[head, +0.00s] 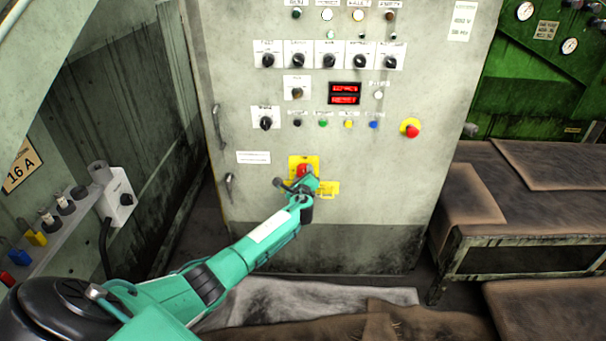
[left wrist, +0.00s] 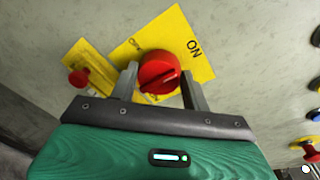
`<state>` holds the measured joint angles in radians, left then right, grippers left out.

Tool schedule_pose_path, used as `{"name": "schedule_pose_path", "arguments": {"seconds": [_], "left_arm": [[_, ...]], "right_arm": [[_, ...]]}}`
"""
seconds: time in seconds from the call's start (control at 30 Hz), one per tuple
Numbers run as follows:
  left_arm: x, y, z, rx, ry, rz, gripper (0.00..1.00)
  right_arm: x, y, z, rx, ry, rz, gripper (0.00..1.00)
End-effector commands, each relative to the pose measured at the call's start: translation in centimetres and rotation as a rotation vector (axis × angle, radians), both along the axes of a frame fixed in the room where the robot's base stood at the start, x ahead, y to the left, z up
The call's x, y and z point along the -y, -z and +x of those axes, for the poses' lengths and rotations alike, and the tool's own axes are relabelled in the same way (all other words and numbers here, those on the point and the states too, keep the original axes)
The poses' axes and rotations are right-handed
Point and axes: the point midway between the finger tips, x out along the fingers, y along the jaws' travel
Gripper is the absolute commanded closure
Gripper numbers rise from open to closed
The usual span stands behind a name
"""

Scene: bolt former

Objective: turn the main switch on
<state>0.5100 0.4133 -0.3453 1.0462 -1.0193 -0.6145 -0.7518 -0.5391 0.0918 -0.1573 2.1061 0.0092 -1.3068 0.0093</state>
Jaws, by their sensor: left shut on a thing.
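The main switch is a red rotary knob (head: 303,169) on a square yellow plate (head: 292,160), low on the grey cabinet front. In the left wrist view the knob (left wrist: 158,70) sits between the two grey fingers, with OFF and ON printed on its plate (left wrist: 185,35). Its ridge runs slantwise across the knob face; which label it points at is hard to tell. My left gripper (head: 303,181) reaches the switch from below; in the left wrist view the left gripper (left wrist: 160,88) is shut on the knob. My right gripper is out of view.
A smaller yellow plate (head: 329,189) lies beside the switch; a red button (left wrist: 78,77) is on it. Black selector knobs, coloured buttons and a lit red display (head: 344,93) are higher on the cabinet (head: 230,200). A red emergency button (head: 411,129) is to the right.

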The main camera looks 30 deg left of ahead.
Motion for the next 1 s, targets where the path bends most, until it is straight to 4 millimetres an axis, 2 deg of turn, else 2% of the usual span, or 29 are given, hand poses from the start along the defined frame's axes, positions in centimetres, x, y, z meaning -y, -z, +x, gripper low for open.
{"name": "schedule_pose_path", "arguments": {"seconds": [0.43,0.47,0.57,0.87,1.0], "left_arm": [[0.04,0.1,-0.02,-0.007,0.001,0.01,0.75],[0.04,0.1,-0.02,-0.007,0.001,0.01,0.49],[0.05,0.09,-0.02,-0.006,0.0,0.009,0.31],[0.08,0.02,-0.09,-0.006,0.0,0.008,0.31],[0.53,-0.06,-0.86,-0.006,0.0,0.008,0.31]], "right_arm": [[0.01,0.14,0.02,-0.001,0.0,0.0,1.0],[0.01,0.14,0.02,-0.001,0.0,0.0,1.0],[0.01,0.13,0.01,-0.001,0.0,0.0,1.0],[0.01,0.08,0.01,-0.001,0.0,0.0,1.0],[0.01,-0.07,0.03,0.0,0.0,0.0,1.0]]}}
